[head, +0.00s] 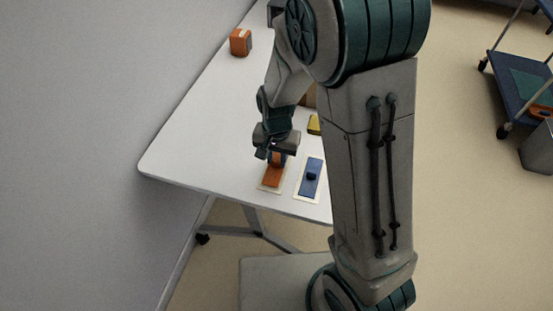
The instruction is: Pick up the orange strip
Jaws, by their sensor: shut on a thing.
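The orange strip (272,176) lies on a pale backing near the front edge of the white table. My gripper (277,158) is directly above the strip's far end, pointing down, and is shut on an orange part there. The fingertips are small and partly hidden by the hand. The strip looks to be at table level; I cannot tell whether it is lifted at all.
A blue strip (311,180) with a dark knob lies just right of the orange one. A yellow object (314,125) is behind it, partly hidden by my arm. An orange box (240,42) stands at the far left. The table's (190,140) left part is clear.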

